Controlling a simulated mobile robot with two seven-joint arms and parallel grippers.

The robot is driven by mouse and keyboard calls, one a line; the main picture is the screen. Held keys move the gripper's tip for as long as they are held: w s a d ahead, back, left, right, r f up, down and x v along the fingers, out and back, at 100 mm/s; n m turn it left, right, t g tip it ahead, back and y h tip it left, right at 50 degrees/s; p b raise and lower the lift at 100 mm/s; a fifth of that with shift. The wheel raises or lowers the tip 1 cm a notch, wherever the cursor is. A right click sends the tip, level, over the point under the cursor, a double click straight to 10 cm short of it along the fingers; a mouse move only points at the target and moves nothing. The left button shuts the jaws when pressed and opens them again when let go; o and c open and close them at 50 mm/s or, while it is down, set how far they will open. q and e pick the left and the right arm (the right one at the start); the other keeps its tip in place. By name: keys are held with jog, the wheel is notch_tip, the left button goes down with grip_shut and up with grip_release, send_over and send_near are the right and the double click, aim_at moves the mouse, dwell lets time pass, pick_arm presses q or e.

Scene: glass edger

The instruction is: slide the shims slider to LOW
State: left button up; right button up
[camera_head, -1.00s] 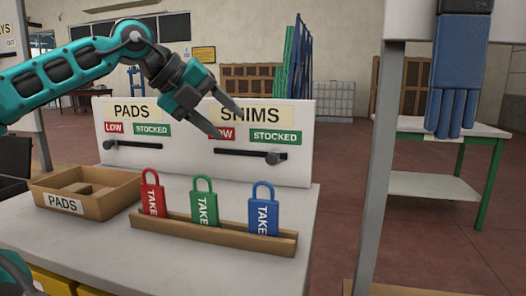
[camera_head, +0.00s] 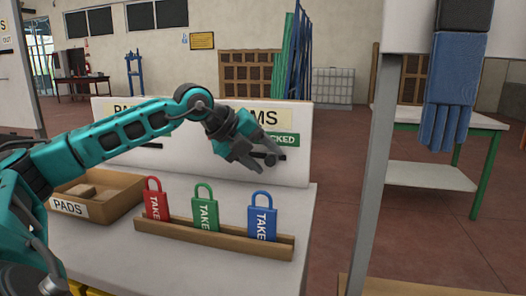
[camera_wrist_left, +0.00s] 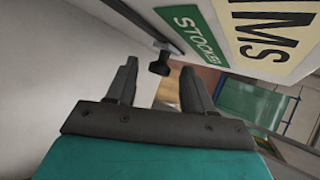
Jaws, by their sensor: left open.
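The shims slider is a dark knob (camera_head: 270,158) on a dark horizontal bar, low on the white board (camera_head: 298,170). The knob is at the right end of its bar, under the green STOCKED label. My left gripper (camera_head: 262,160) is open at the knob in the head view and covers the bar's left part and the LOW label. In the left wrist view the open fingers (camera_wrist_left: 157,85) point at the board, and the knob (camera_wrist_left: 160,64) shows just beyond and between the fingertips. I cannot tell whether they touch it. My right gripper is not in view.
A wooden rack (camera_head: 215,238) with red, green and blue padlock-shaped tags stands in front of the board. A box labelled PADS (camera_head: 110,207) is at the left. A grey post (camera_head: 372,170) and a hanging blue glove (camera_head: 447,110) are at the right.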

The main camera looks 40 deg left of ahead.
pick_arm(q)
grip_shut()
dwell(0.6)
